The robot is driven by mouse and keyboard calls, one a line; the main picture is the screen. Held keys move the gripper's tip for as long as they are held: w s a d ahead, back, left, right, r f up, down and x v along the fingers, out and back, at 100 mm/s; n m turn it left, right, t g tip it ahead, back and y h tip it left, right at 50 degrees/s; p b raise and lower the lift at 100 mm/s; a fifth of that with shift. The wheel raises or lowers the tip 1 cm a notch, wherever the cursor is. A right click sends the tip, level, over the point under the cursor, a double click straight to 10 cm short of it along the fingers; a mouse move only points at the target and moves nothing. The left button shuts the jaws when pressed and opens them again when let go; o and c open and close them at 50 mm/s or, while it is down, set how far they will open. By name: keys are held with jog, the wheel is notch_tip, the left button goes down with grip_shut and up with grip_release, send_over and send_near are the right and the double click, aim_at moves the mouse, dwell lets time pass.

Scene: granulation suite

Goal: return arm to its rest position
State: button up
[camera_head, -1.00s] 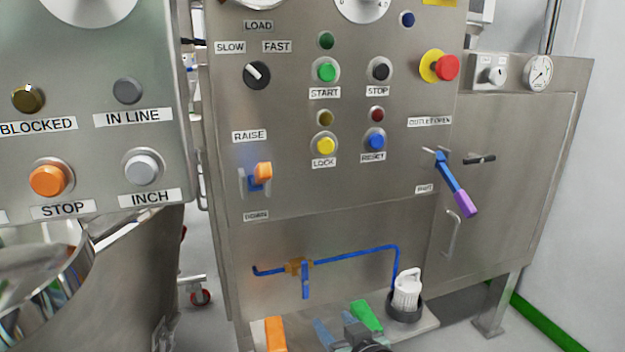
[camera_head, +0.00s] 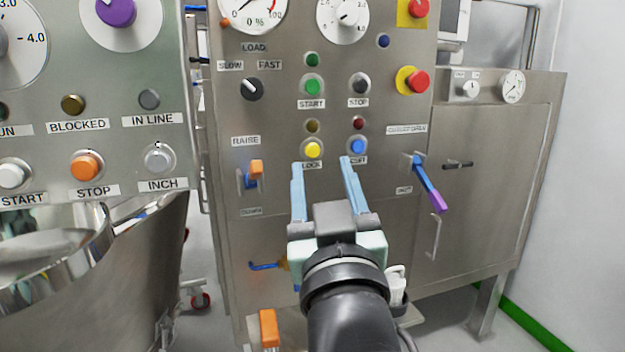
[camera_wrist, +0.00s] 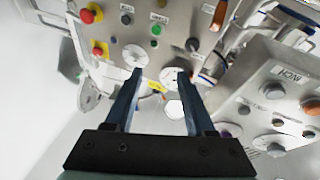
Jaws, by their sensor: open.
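My gripper (camera_head: 321,165) is open and empty in the lower middle of the head view. Its two blue fingers point up and overlap the panel just below the yellow LOCK button (camera_head: 312,150) and the blue RESET button (camera_head: 357,147). I cannot tell how far the fingertips are from the panel. In the wrist view my gripper (camera_wrist: 158,75) shows its fingers spread, with nothing between them, and the panel tilted beyond. My arm hides part of the lower panel and the blue pipe.
A steel control panel (camera_head: 290,190) fills the middle. A blue and purple outlet lever (camera_head: 428,184) and a red emergency button (camera_head: 418,81) are at its right. A second panel (camera_head: 120,125) stands at left above a steel bowl (camera_head: 100,285). Floor shows at lower right.

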jog(key=s+a+r+m+t+h, duration=0.15)
jog(key=s+r+t, duration=0.35)
jog(key=s+r, duration=0.95)
notch_tip(320, 180, up, 31)
jog(key=p, duration=3)
jog(key=shift+s+d+m+t, duration=0.15)
jog(key=shift+s+m+t, duration=0.1)
jog(key=shift+m+t, duration=0.2)
